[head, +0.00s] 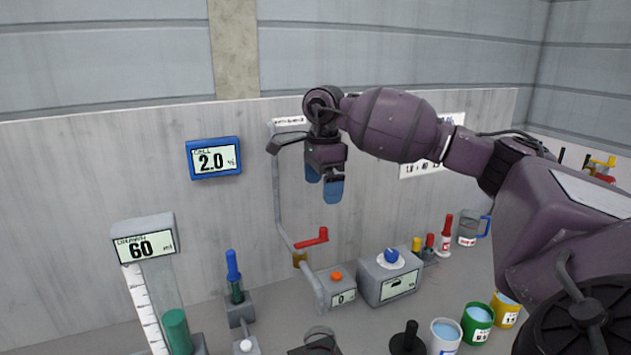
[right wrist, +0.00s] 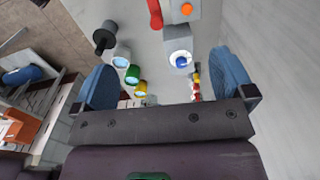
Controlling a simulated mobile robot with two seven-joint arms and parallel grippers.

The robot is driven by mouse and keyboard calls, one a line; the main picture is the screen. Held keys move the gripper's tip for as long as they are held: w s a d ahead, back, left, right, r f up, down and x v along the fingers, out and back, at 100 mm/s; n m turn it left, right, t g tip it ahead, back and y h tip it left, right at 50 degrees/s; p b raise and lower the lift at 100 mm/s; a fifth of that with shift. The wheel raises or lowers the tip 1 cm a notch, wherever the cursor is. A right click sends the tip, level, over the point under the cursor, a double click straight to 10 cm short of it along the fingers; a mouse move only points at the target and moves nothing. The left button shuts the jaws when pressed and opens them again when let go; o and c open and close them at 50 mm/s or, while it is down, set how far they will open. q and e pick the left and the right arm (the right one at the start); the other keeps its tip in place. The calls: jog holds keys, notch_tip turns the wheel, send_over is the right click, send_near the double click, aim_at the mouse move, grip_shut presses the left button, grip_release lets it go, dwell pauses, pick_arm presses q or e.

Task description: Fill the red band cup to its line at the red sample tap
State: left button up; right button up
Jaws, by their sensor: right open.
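The red tap handle (head: 312,240) sits on a grey pipe along the back panel, above a small box with an orange button. A pale cup with a red mark and a blue handle (head: 468,229) stands at the back right; I cannot tell for sure that it is the red band cup, and its fill line is too small to see. My right gripper (head: 325,188) is open and empty, its blue fingers pointing down, high in front of the panel above the tap handle. In the right wrist view both fingers (right wrist: 165,82) are apart with nothing between them. My left gripper is not seen.
A "60" column (head: 146,246) stands left.

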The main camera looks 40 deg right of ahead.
aim_at(323, 228)
jog(key=shift+s+f+b, duration=0.15)
jog(key=shift+f+b, duration=0.2)
jog(key=shift+f, duration=0.15)
jog(key=shift+f+b, duration=1.6)
jog(key=shift+f, duration=1.05)
jog(key=shift+f+b, duration=1.15)
jog(key=shift+f, duration=1.2)
jog(key=shift+c, duration=0.3)
grip_shut()
